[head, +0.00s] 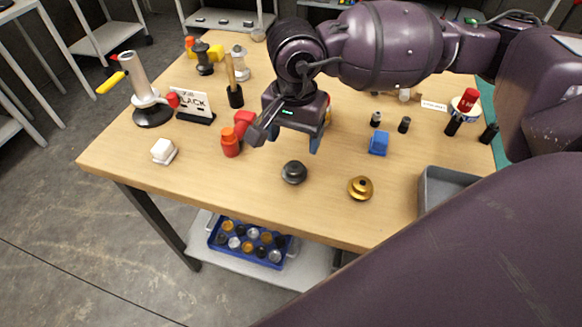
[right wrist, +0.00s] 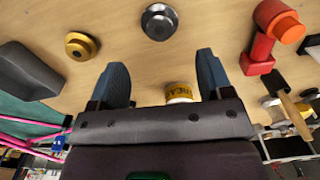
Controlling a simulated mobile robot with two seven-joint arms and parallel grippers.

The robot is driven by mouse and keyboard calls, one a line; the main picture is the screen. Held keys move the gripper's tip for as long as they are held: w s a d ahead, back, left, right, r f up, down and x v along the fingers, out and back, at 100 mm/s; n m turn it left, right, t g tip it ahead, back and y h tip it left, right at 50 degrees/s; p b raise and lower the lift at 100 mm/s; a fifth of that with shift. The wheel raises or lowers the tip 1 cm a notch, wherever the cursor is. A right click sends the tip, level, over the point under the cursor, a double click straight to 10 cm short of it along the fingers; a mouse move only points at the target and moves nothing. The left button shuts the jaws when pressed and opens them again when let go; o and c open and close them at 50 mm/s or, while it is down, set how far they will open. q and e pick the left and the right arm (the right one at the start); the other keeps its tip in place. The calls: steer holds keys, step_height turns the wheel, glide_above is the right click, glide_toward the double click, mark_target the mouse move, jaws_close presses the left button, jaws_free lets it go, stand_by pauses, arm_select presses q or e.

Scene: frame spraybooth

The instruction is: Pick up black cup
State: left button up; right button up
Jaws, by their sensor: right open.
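The black cup (head: 294,172) is a small dark round piece on the wooden table near its front edge. It also shows in the right wrist view (right wrist: 159,21), beyond the fingertips and roughly in line with the gap between them. My right gripper (head: 288,141) is open, with blue-grey fingers, above the table and behind the cup in the head view. The fingers also show in the right wrist view (right wrist: 162,62), apart from the cup with nothing held between them. My left gripper is not in view.
A gold round piece (head: 361,188) lies right of the cup. A blue block (head: 378,143) and a grey bin (head: 432,188) are at the right. A yellow-labelled roll (right wrist: 180,91) is behind the fingers. Table around the cup is clear.

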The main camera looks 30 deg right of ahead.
mark_target(294, 167)
step_height(294, 167, down, 10)
steer(key=shift+d+r+b, duration=0.1)
steer(key=shift+r+b, duration=0.05)
steer(key=shift+b, duration=0.35)
steer(key=shift+c, duration=0.3)
steer(key=c, duration=0.7)
